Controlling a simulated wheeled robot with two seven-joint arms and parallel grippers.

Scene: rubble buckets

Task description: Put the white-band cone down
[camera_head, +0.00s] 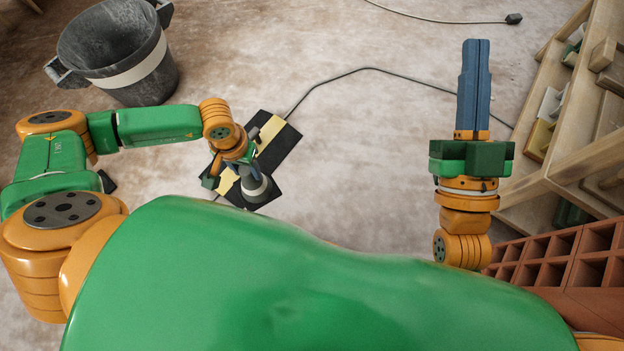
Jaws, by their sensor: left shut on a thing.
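The white-band cone (257,190) is dark with a pale band, and stands over the lower end of a black and yellow mat (283,146) on the floor. My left gripper (236,180) is shut on the cone; its fingers and wrist hide part of it. From above, I cannot tell whether the cone's base touches the mat. My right gripper (475,48) points away from me over the bare floor, its two blue fingers together with nothing visible between them.
A dark bucket (150,80) with a white band stands at the upper left. A cable (375,69) runs from the mat across the floor. A wooden shelf (560,170) with blocks and red hollow bricks (590,245) stand at the right.

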